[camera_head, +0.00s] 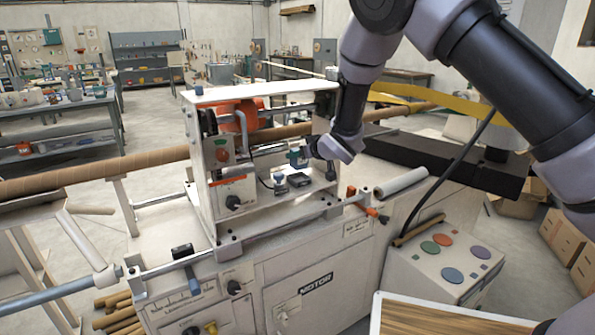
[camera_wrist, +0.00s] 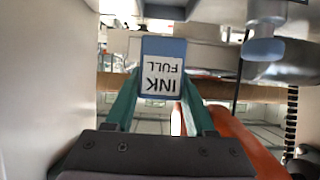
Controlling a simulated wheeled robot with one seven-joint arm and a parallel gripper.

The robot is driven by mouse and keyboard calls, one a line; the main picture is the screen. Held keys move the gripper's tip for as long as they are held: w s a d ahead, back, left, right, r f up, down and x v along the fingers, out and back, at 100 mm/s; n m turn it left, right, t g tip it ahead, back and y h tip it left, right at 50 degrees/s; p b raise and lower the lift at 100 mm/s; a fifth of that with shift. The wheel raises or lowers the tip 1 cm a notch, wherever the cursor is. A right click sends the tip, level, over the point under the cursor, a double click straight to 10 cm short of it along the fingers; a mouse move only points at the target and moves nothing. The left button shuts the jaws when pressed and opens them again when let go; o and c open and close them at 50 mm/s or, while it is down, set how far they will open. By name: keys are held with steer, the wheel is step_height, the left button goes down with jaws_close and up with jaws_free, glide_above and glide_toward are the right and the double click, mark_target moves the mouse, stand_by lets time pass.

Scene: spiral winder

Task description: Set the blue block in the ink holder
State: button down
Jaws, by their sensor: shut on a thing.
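The blue block (camera_wrist: 163,47) carries a white label reading INK FULL, upside down in the wrist view. My gripper (camera_wrist: 163,88) has its two green fingers closed on the block's sides. In the head view the block (camera_head: 297,158) is held inside the winder's open frame, above its shelf. Small dark fittings (camera_head: 299,181) sit on the shelf below the block, apart from it. One of them may be the ink holder, but I cannot tell which. A small blue-topped piece (camera_head: 280,178) stands just left of them.
The winder's frame (camera_head: 262,92) has a top plate over the work space and a left side panel (camera_head: 221,168) with a red button. A long brown tube (camera_head: 100,172) runs behind. An orange part (camera_wrist: 240,140) lies close to my right finger in the wrist view.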

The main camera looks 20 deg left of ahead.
mark_target(303, 167)
step_height(303, 167, down, 5)
stand_by(0.3)
steer(key=shift+c, duration=1.2)
jaws_free()
